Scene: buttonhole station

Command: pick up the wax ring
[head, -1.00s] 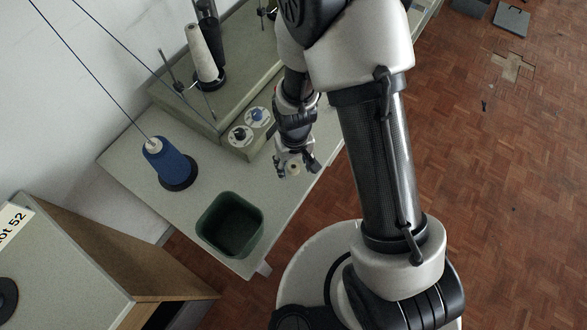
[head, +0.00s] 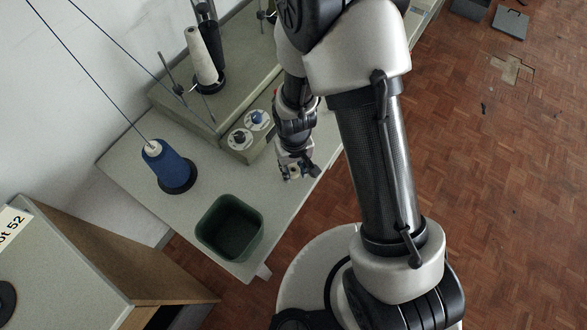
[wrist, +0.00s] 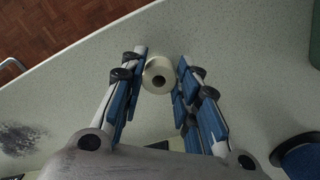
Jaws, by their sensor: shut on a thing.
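The wax ring (wrist: 157,67) is a short cream cylinder with a dark hole, seen between the fingertips in the wrist view. My gripper (wrist: 161,70) has its blue-padded fingers on either side of the ring and is shut on it. In the head view my gripper (head: 297,173) is low over the front edge of the pale table, right of the green bin. There the fingers largely hide the ring. I cannot tell whether the ring still rests on the table.
The green bin (head: 204,248) stands open at the table's near corner. A blue thread cone (head: 170,168) stands behind it. The pale table (head: 130,171) is clear between bin and gripper.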

